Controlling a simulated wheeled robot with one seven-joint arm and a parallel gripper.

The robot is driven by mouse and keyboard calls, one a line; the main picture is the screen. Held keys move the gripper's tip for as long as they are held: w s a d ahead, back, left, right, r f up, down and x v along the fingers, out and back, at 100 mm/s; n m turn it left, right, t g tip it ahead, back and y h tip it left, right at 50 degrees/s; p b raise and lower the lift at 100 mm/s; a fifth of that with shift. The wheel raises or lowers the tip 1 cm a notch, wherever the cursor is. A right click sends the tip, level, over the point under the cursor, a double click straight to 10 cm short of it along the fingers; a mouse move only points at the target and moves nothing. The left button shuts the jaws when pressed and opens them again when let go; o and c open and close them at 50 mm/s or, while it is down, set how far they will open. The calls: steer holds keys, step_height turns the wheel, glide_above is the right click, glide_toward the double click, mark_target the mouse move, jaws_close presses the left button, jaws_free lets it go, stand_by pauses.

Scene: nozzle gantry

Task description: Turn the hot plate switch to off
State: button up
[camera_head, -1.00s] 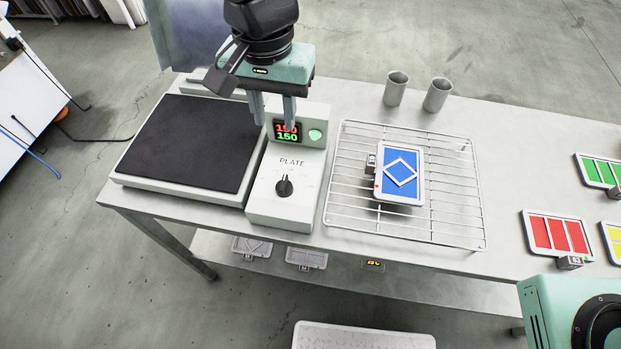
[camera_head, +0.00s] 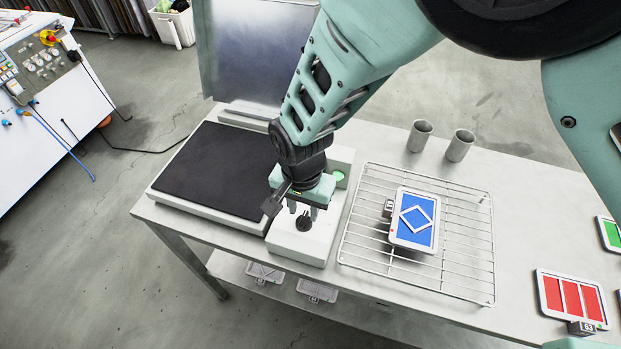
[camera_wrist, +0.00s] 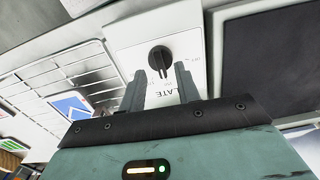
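The hot plate has a dark flat top (camera_head: 215,168) and a white control box (camera_head: 298,242) at its right. The black switch knob (camera_head: 304,221) sits on the box's face; in the wrist view the knob (camera_wrist: 160,58) shows beyond my fingertips. My gripper (camera_head: 304,210) is over the box, just behind the knob. In the wrist view my gripper (camera_wrist: 160,78) has its two fingers apart with nothing between them, and the knob looks clear of them. The display and most of the lettering are hidden by my arm in the head view.
A wire rack (camera_head: 465,245) with a blue framed tile (camera_head: 414,220) stands right of the control box. Two metal cups (camera_head: 420,136) stand behind it. A red tile (camera_head: 571,298) lies farther right. A metal panel (camera_head: 245,60) rises behind the hot plate.

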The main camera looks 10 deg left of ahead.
mark_target(304, 221)
steer(key=shift+f, duration=1.25)
